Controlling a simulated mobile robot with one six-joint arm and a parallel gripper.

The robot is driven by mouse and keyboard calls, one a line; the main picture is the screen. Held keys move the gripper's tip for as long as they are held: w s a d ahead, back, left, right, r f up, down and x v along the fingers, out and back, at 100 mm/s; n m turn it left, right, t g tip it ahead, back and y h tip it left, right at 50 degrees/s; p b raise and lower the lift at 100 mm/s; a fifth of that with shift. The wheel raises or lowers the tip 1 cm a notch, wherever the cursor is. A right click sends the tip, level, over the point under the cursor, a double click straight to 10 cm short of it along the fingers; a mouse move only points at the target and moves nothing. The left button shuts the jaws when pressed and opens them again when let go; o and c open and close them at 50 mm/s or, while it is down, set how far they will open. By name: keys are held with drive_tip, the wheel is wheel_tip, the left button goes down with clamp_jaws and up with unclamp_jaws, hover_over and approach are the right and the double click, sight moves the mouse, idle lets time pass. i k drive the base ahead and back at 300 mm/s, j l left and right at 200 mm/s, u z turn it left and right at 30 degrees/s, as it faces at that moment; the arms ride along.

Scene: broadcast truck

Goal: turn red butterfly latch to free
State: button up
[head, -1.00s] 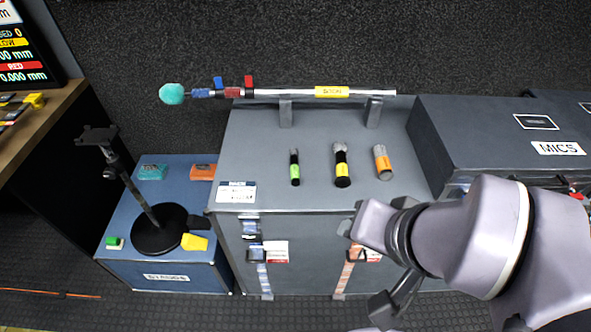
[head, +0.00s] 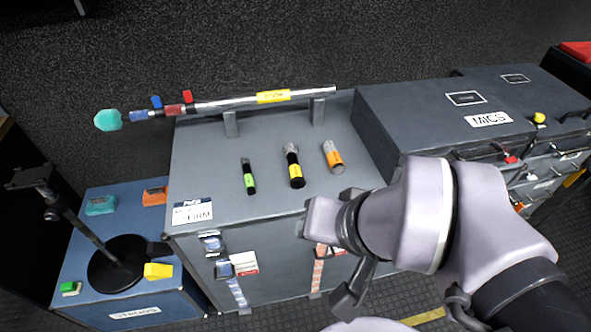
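The grey case (head: 265,275) stands in the middle of the head view. On its front face, a red-striped strap (head: 317,272) hangs at the right and a blue-striped strap (head: 237,292) at the left. The red latch (head: 321,250) sits at the top of the red strap, partly covered by my wrist; its wing's angle cannot be made out. The blue latch (head: 212,243) shows at the left. My gripper (head: 347,298) is in front of the case, just right of the red strap, largely hidden by my wrist. Its opening and any contact are unclear.
A boom pole (head: 235,102) with red and blue clamps rests on stands atop the case. Several microphones (head: 292,168) lie in front of it. A blue box with a black stand (head: 118,262) is at left. The MICS case (head: 425,110) and drawers are at right.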

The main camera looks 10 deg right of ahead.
sight(508, 159)
drive_tip(key=z, duration=1.85)
drive_tip(key=i+l, duration=0.15)
drive_tip(key=i, duration=0.9)
